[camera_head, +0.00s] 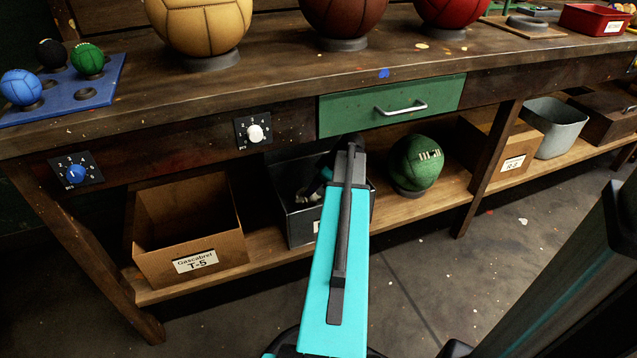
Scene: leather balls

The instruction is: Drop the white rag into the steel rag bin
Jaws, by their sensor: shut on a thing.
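My gripper (310,190) shows only in part, low and left of the end of my teal arm link, over the opening of a dark grey metal box. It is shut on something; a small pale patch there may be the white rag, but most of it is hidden. The dark metal box (301,227) stands on the lower shelf, its label mostly covered by my arm. A light grey metal bin (557,139) stands farther right on the same shelf. I cannot tell for sure which of these two is the steel rag bin.
A cardboard box (190,245) stands left of the dark box, and a green ball (416,163) right of it. Another box (500,150) stands behind a bench leg (487,165). The bench top (290,85) overhangs the shelf, with a green drawer (390,105) at its front.

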